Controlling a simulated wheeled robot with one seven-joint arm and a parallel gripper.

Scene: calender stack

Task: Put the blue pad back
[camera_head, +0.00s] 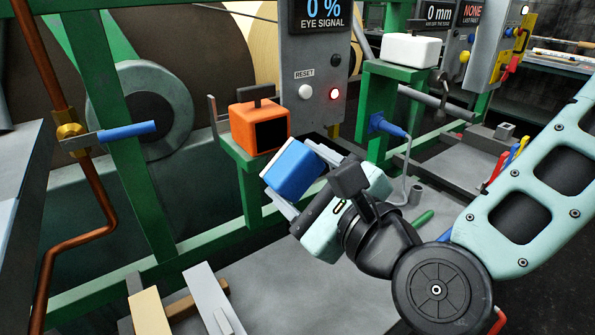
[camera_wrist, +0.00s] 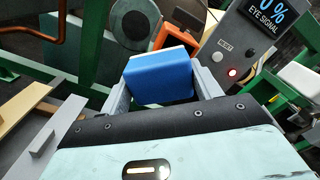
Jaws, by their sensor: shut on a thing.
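The blue pad (camera_head: 292,168) is a blue block with a white side, held in the air near the middle of the head view. My gripper (camera_head: 302,177) is shut on it, one finger on each side. In the wrist view the pad (camera_wrist: 160,82) sits between the two grey fingers, its blue face toward the camera. The pad is tilted in the head view. It is in front of and a little below the orange box (camera_head: 258,124), apparently apart from it. The pad's underside is hidden.
The orange box stands on a green bracket. A grey panel (camera_head: 312,68) with a reset button and red light is behind. A white block (camera_head: 410,50) sits on a green stand (camera_head: 377,98). A blue-handled lever (camera_head: 127,130) is at left. Coloured-handled tools (camera_head: 505,160) lie at right.

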